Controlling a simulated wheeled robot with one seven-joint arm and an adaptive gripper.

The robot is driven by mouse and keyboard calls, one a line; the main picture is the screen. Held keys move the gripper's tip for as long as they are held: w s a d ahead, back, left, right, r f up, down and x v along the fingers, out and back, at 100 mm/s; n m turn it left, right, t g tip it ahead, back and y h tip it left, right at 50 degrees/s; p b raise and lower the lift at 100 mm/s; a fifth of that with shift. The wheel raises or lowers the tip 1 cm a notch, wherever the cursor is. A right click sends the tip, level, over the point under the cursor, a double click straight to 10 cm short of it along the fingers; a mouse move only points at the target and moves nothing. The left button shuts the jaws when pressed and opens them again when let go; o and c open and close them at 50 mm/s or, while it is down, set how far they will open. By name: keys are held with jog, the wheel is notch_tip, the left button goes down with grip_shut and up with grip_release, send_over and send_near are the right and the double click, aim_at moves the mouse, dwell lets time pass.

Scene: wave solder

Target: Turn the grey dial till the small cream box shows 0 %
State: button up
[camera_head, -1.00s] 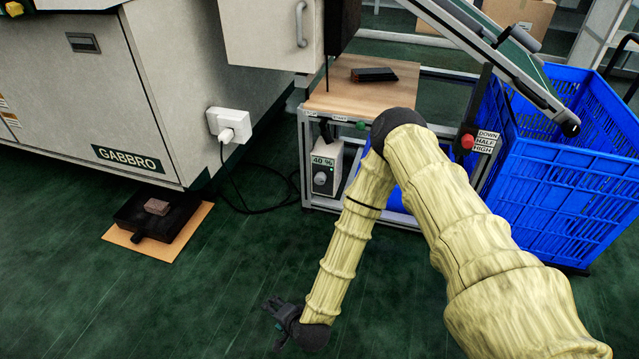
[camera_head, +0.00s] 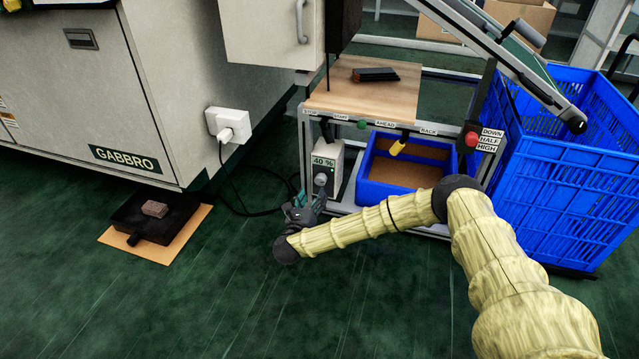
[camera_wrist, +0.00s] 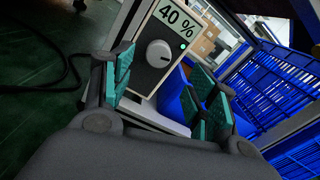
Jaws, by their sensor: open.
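The small cream box (camera_head: 333,158) stands on the lower frame of the workbench, and its display reads 40 %. The grey dial (camera_head: 320,179) is on its dark front face, below the display. In the wrist view the dial (camera_wrist: 159,53) shows upper middle, with a lit green dot to its right and the display (camera_wrist: 175,19) above. My gripper (camera_head: 306,204) is just in front of and below the box. In the wrist view its teal-padded fingers (camera_wrist: 160,95) are apart, with the dial beyond and between them, not touched.
A blue bin (camera_head: 385,190) sits right of the box under the bench. A large blue crate (camera_head: 560,210) stands further right. A black cable (camera_head: 245,208) runs on the floor to the left. A red button (camera_head: 471,139) is on the bench's right post.

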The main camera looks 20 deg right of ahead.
aim_at(319, 182)
jog(key=b+x, duration=0.3)
jog(key=x, duration=0.6)
jog(key=shift+w+b, duration=0.15)
jog(key=shift+b, duration=0.25)
jog(key=c, duration=1)
